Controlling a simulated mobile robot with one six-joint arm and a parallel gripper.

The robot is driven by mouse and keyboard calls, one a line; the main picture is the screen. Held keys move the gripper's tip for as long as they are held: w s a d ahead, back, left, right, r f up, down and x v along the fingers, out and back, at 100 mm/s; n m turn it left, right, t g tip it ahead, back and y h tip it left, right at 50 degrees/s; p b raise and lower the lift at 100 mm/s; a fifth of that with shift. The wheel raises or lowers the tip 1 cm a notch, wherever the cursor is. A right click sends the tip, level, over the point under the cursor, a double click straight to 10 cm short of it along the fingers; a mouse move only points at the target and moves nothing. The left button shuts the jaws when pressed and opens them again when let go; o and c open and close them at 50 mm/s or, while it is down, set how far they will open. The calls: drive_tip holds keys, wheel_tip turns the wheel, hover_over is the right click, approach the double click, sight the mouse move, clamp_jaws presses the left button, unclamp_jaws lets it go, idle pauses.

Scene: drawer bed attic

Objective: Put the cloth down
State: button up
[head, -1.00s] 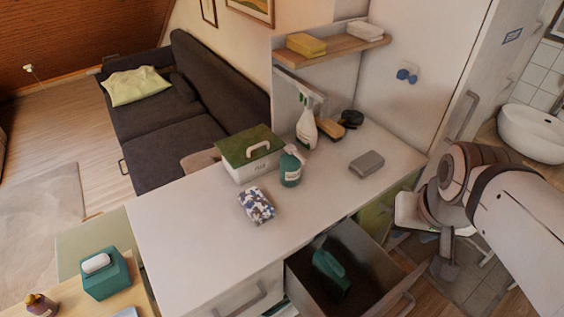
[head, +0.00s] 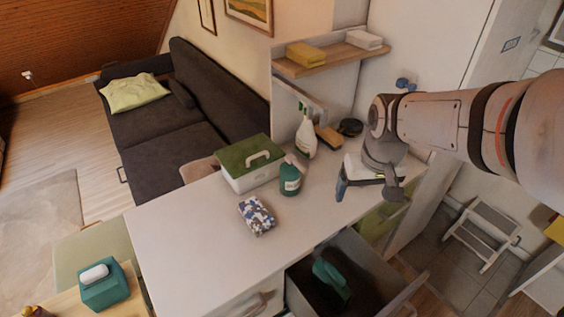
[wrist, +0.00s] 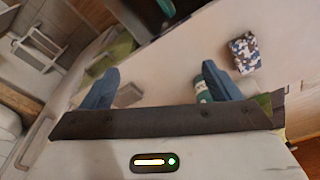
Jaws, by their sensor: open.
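The patterned blue, white and brown folded piece (head: 257,216), which looks like the cloth, lies on the white counter (head: 185,225). It also shows at the upper right in the wrist view (wrist: 245,53). My gripper (head: 366,186) is above the right part of the counter, to the right of the cloth and apart from it. In the wrist view its two blue fingers (wrist: 158,82) are spread with nothing held between them. A small grey block (wrist: 129,95) lies on the counter beyond the left finger; my gripper hides it in the head view.
A teal pump bottle (head: 290,178), a white spray bottle (head: 306,135) and a green-lidded box (head: 250,165) stand behind the cloth. The counter's left part is clear.

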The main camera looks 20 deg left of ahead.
drive_tip(key=shift+o, duration=0.2)
drive_tip(key=w+a+f+n, duration=0.1)
drive_tip(key=w+a+f, duration=0.1)
drive_tip(key=a, duration=0.4)
drive_tip(key=w+a+f+n+g, duration=0.1)
drive_tip(key=w+a+f+n, duration=0.1)
drive_tip(key=a+f, duration=0.2)
drive_tip(key=a, duration=0.3)
drive_tip(key=shift+w+a+f, duration=0.15)
drive_tip(key=shift+w+f, duration=0.05)
drive_tip(key=shift+f, duration=0.1)
drive_tip(key=n, duration=0.2)
approach(259, 217)
drive_tip(key=shift+w+d+g+p, duration=0.2)
drive_tip(key=shift+w+d, duration=0.2)
drive_tip(key=shift+d, duration=0.2)
drive_tip(key=shift+w+d+g+p, duration=0.2)
drive_tip(key=shift+w+d, duration=0.25)
drive_tip(key=shift+d, duration=0.2)
drive_tip(key=shift+n+h, duration=0.3)
drive_tip(key=shift+n, duration=0.2)
drive_tip(key=a+f, duration=0.2)
drive_tip(key=shift+s+a+f, duration=0.35)
drive_tip(key=shift+f, duration=0.05)
wheel_tip(259, 217, down, 6)
drive_tip(key=shift+a+p, duration=0.15)
drive_tip(key=shift+p, duration=1.1)
drive_tip(key=shift+f, duration=0.6)
drive_tip(key=shift+c, duration=0.4)
drive_tip(key=c, duration=1.1)
